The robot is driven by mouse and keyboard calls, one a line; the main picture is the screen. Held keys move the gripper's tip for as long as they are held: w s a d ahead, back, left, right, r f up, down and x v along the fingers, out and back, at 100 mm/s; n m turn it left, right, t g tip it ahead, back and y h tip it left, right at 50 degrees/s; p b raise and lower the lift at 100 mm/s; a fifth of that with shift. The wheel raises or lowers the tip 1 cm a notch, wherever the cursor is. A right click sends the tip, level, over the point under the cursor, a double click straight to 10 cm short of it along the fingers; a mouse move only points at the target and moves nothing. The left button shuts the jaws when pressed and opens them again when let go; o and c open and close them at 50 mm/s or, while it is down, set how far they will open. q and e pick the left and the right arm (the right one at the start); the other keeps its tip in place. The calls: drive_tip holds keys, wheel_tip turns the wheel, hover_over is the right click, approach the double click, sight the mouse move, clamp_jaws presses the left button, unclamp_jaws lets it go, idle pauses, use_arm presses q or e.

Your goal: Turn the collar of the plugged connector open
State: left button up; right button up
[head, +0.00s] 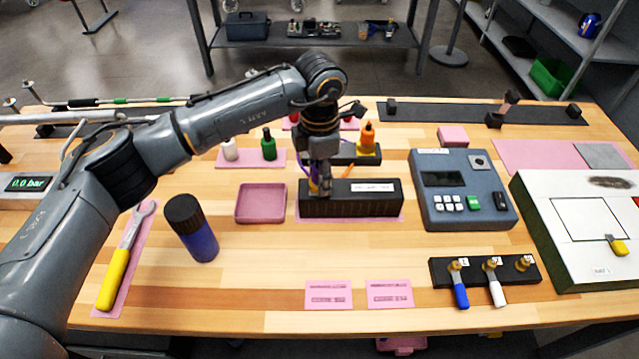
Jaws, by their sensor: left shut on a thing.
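The black connector block (352,206) stands on a pink mat in the middle of the wooden bench, with a white label on its front upper edge. My left gripper (320,186) points down at the left part of this block. It is shut on the yellowish collar (313,187) of the plugged connector, which shows only in part between the fingers. A purple cable (304,166) runs up beside the fingers. The gripper hides most of the connector and how far the collar is turned. My right gripper is not in view.
A pink tray (261,203) and a dark blue bottle (192,228) stand left of the block. A grey keypad device (462,190) stands to the right. Behind are an orange bottle (368,138) and a green bottle (268,145). The bench in front of the block is mostly clear.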

use_arm(q)
drive_tip(key=n+b, duration=0.5)
drive_tip(key=n, duration=0.1)
drive_tip(key=shift+f, duration=0.2)
drive_tip(key=n+b, duration=0.3)
drive_tip(key=n, duration=0.2)
drive_tip(key=shift+r, duration=0.15)
drive_tip(key=shift+n, duration=0.3)
drive_tip(key=o, duration=1.2)
wheel_tip(320, 180, up, 12)
drive_tip(key=shift+r, duration=0.1)
